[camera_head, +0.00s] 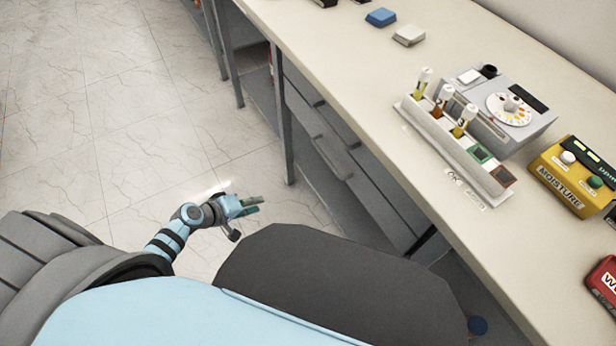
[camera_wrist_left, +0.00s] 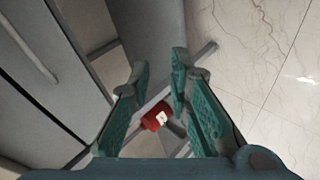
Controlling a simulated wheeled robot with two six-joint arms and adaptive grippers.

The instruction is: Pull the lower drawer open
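The grey drawers sit under the workbench in the head view, one above the other. The lower drawer's bar handle (camera_head: 331,158) shows on the front, which looks closed. My left gripper (camera_head: 256,204) is out over the floor to the left of the drawers, apart from the handle. In the left wrist view its teal fingers (camera_wrist_left: 160,68) are spread with nothing between them. A grey front with a long bar handle (camera_wrist_left: 35,45) shows at the left of that view; I cannot tell which drawer it is. My right gripper is not in view.
The bench top (camera_head: 330,60) carries a vial rack (camera_head: 455,150), a dial device (camera_head: 535,125) and a yellow moisture box (camera_head: 570,180). A grey bench leg (camera_head: 286,130) stands beside the drawers. A red object (camera_wrist_left: 155,117) shows beyond my fingers. The tiled floor (camera_head: 120,100) is clear.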

